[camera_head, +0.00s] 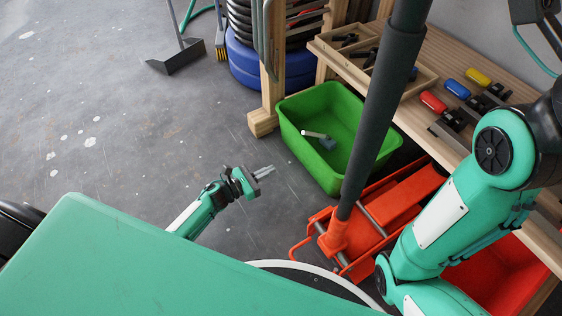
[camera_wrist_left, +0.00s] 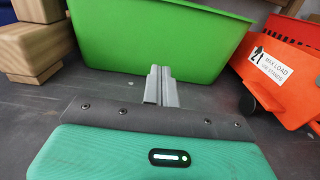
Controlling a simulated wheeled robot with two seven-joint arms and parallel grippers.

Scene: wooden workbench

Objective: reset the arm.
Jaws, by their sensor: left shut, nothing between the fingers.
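My left gripper (camera_head: 264,172) is low over the grey floor in the head view, left of the green bin. Its fingers are together with nothing between them, and they point toward the bin. In the left wrist view the closed fingers (camera_wrist_left: 160,86) show in front of the green bin's wall. My right arm (camera_head: 455,205) is at the right side of the head view; its gripper is not visible.
The green bin (camera_head: 290,135) stands on the floor with a small hammer-like tool (camera_head: 326,142) inside. An orange floor jack (camera_head: 395,205) with a long dark handle is right of it. A wooden workbench (camera_head: 440,75) holds tools. Open floor (camera_head: 110,110) lies to the left.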

